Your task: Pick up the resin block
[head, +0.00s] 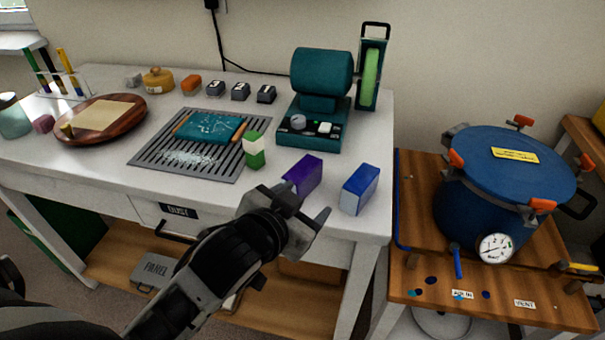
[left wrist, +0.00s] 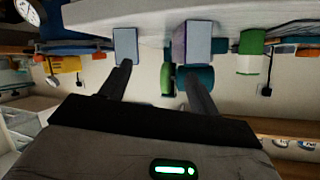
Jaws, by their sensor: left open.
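Several small blocks stand on the white table, and I cannot tell which is the resin block. A purple block (head: 302,175) is near the table's front edge, just behind my left gripper (head: 306,206). A blue block (head: 360,188) with a pale side is to its right. A green-and-white block (head: 254,150) stands behind, to the left. My left gripper is open and empty at the front edge. In the left wrist view, which looks upside down, the blue block (left wrist: 125,45) and purple block (left wrist: 197,43) appear beyond the fingertips (left wrist: 153,72). My right gripper is not seen.
A teal machine (head: 320,90) stands behind the blocks. A slotted grey tray (head: 150,155) and a round wooden board (head: 135,110) are to the left. A blue pressure pot (head: 505,185) stands on a wooden bench at right.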

